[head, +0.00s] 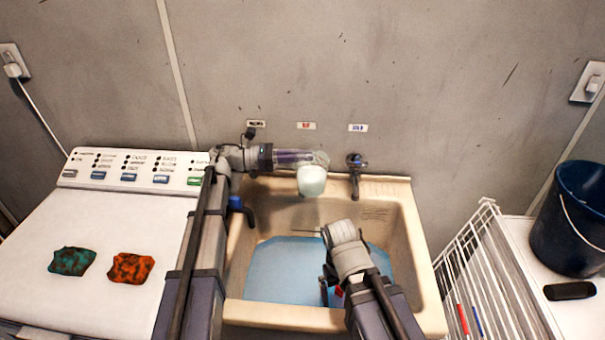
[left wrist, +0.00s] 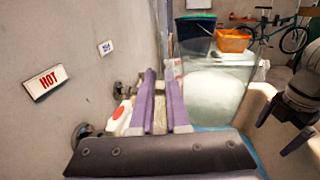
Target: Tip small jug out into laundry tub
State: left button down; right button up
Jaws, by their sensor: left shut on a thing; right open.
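The small jug (head: 312,182) is a clear vessel with whitish contents, held above the back of the laundry tub (head: 425,285). My left gripper (head: 300,157) reaches in from the left and is shut on it. In the left wrist view the jug (left wrist: 215,95) shows large beyond the purple fingers (left wrist: 163,105), with white in its lower part. I cannot tell exactly how far it is tilted. The tub has a blue bottom or blue water (head: 275,270). My right gripper (head: 333,290) is open and points down over the tub; its fingertips are partly hidden.
A tap (head: 355,165) stands on the wall right of the jug. The white machine (head: 90,225) at left bears a teal cloth (head: 72,261) and an orange cloth (head: 131,268). A white wire rack (head: 480,270) and a dark bucket (head: 582,215) stand at right.

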pick_arm(q)
notch_tip(320, 180, down, 3)
jog(key=shift+r+b, duration=0.15)
jog(key=shift+b, duration=0.7)
pick_arm(e)
notch_tip(320, 180, down, 3)
jog(key=shift+r, duration=0.1)
pick_arm(q)
jog(key=shift+r, duration=0.1)
pick_arm(e)
jog(key=shift+r, duration=0.2)
